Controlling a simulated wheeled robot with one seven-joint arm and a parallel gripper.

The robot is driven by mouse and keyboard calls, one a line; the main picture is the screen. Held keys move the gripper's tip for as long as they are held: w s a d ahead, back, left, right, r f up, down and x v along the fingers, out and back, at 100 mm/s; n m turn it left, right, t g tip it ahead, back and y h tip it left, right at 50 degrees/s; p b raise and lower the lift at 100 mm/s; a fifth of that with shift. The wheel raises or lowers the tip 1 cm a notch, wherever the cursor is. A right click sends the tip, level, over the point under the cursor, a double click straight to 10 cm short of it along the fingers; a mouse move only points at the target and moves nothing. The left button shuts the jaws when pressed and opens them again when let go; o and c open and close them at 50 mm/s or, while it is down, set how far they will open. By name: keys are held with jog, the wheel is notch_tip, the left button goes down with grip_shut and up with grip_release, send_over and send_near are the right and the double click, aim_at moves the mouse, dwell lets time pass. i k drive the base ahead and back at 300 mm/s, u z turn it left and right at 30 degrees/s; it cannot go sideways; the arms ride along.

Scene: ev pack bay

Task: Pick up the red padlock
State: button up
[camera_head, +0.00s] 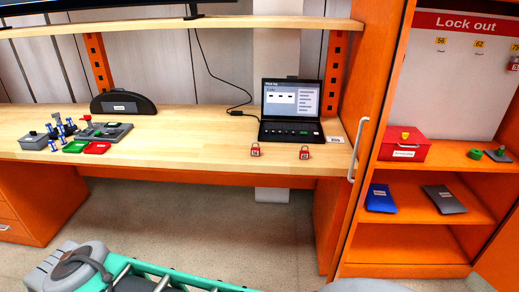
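Two small red padlocks stand near the front edge of the wooden workbench (205,150). The left red padlock (255,152) is in front of the laptop's left side. The right red padlock (304,154) is in front of its right side, near a small white label. Another red padlock (513,64) hangs at the right picture edge on the lock out board (465,75). I cannot tell which padlock the task means. My gripper is not in view, and nothing is seen touching the padlocks.
An open laptop (290,105) stands behind the padlocks. Trays and small parts (80,135) fill the bench's left side. The orange cabinet (362,125) with a long handle stands at right, holding a red box (404,146). A grey and teal structure (130,268) crosses the lower foreground.

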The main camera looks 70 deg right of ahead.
aim_at(255, 151)
jog(key=z, duration=0.7)
jog(key=i, duration=0.8)
jog(key=z, duration=1.2)
jog(key=i, duration=0.7)
jog(key=z, duration=0.05)
